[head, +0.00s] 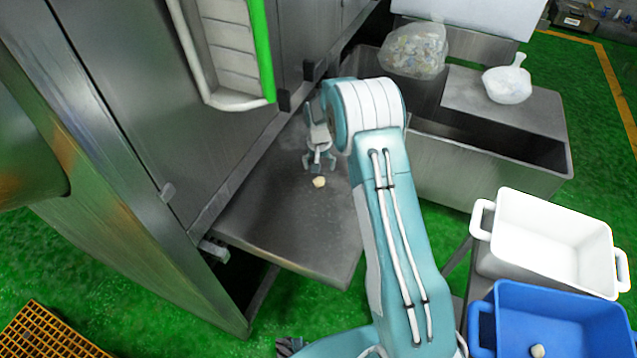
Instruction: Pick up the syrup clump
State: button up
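A small pale cream lump, which looks like the syrup clump (319,182), lies on the grey metal shelf (290,235) in front of the steel cabinet. My gripper (319,165) is just above and behind it in the picture, with its fingers pointing down. The fingers look spread, with nothing seen between them. The clump appears apart from the fingertips, though the exact gap is hard to judge. A similar pale lump (537,351) lies in the blue bin (570,290) at the lower right.
A white bin (550,215) stands behind the blue bin. A steel trough (430,165) at the back right bears a filled clear bag (415,48) and a white scoop (507,84). The steel cabinet (150,90) stands close left of my gripper.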

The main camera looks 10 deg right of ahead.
aim_at(319, 180)
notch_tip(319, 180, down, 7)
jog(key=shift+s+a, duration=0.1)
jog(key=c, duration=0.9)
